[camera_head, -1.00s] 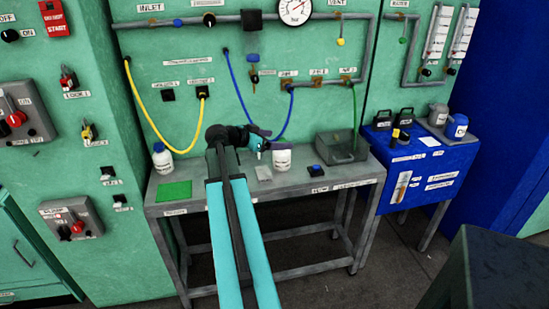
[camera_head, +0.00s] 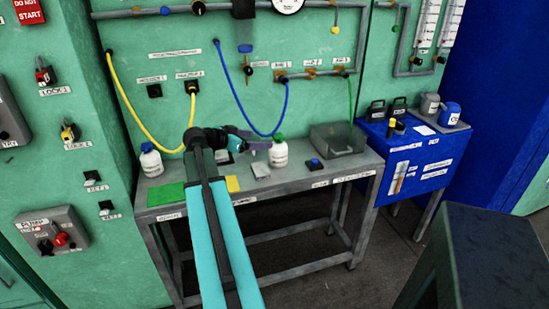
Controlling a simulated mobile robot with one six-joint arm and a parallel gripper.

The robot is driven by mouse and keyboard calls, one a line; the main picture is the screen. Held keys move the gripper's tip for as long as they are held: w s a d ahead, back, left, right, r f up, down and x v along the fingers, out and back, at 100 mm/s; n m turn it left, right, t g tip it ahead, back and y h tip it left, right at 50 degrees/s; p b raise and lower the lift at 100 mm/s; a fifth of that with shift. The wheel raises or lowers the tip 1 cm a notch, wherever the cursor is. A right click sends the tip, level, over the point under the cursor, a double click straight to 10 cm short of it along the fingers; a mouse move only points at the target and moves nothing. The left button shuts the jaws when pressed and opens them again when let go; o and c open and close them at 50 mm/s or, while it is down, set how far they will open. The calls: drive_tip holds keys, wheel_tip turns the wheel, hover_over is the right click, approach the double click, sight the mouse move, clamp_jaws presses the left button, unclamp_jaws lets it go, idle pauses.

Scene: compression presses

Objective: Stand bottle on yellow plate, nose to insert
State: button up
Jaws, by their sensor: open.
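A white bottle with a green cap (camera_head: 279,155) stands upright on the grey bench. Another white bottle with a blue cap (camera_head: 150,161) stands at the bench's left end. The yellow plate (camera_head: 233,184) lies flat near the front edge, partly hidden by my arm; no bottle shows on its visible part. My gripper (camera_head: 262,143) is open, just left of the green-capped bottle, with its fingers toward it. Whether they touch the bottle is hard to tell. I cannot make out the insert or the nose.
A green plate (camera_head: 166,194) lies left of my arm. A small grey block (camera_head: 261,170), a blue button box (camera_head: 315,164) and an open grey tray (camera_head: 338,151) are on the bench. Yellow, blue and green hoses hang behind. A blue cabinet (camera_head: 376,178) stands at right.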

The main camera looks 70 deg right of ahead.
drive_tip(key=b, duration=0.5)
approach(271, 150)
drive_tip(key=shift+d, duration=0.1)
drive_tip(key=shift+p+x, duration=0.85)
drive_tip(key=shift+x, duration=3.45)
drive_tip(key=shift+s, duration=0.15)
drive_tip(key=shift+p+x, duration=0.75)
drive_tip(key=shift+x, duration=1.8)
